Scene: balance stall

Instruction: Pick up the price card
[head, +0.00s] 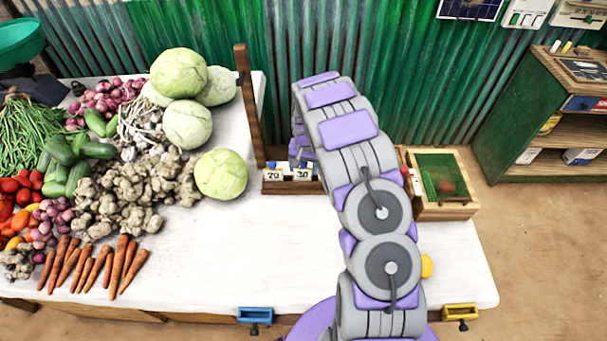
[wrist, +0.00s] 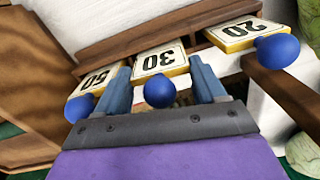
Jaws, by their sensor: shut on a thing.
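Three price cards with yellow edges and blue knobs stand in a wooden rack (head: 290,188). In the wrist view they read 50 (wrist: 97,79), 30 (wrist: 160,59) and 20 (wrist: 238,30), upside down. My gripper (wrist: 160,68) has one finger on each side of the 30 card and is shut on it. That card's blue knob (wrist: 160,89) lies between the fingers. The card still appears level with its neighbours at the rack. In the head view my arm hides the 50 card and most of the gripper; the 20 (head: 273,174) and 30 (head: 303,174) cards show.
A wooden post (head: 249,105) rises beside the rack. A wooden box with a green inside (head: 440,178) stands to the right. Cabbages (head: 221,174), ginger and carrots fill the left of the white table (head: 200,260). The table's front middle is clear.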

